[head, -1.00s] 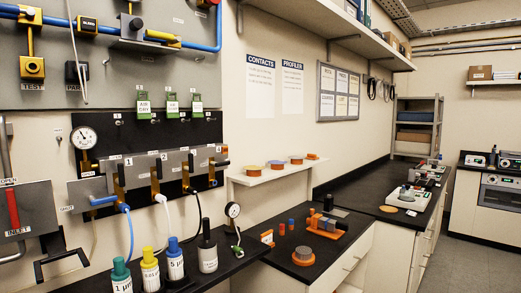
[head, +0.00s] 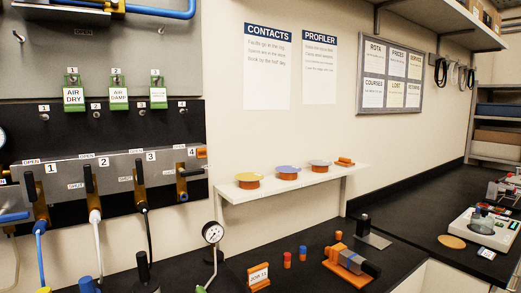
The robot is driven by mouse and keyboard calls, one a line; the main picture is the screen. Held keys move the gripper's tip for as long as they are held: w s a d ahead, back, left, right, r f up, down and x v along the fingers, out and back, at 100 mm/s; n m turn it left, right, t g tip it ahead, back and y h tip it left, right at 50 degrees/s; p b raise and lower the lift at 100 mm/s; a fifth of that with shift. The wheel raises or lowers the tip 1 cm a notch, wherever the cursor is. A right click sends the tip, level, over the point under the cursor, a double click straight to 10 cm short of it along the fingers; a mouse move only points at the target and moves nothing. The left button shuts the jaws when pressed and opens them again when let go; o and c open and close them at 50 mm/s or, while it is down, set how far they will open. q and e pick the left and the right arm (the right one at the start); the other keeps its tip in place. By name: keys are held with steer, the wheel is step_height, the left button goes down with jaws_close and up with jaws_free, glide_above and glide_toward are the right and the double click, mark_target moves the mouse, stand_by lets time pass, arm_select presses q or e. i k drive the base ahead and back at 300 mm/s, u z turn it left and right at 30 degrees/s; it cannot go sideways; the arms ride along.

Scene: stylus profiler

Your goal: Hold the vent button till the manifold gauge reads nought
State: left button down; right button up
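The grey manifold (head: 125,172) is on a black panel at the left, with several numbered black-handled valves on it. I cannot make out a vent button. Neither of my grippers is in view.
A separate small dial gauge (head: 213,233) stands on a stem over the black bench (head: 310,240). The bench holds an orange-and-grey device (head: 350,262) and small bottles. A white shelf (head: 290,183) carries colored discs. Blue, white and black hoses hang below the manifold.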

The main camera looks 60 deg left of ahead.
mark_target(201, 152)
steer(key=u, duration=0.75)
steer(key=i, duration=1.15)
steer(key=u, duration=1.2)
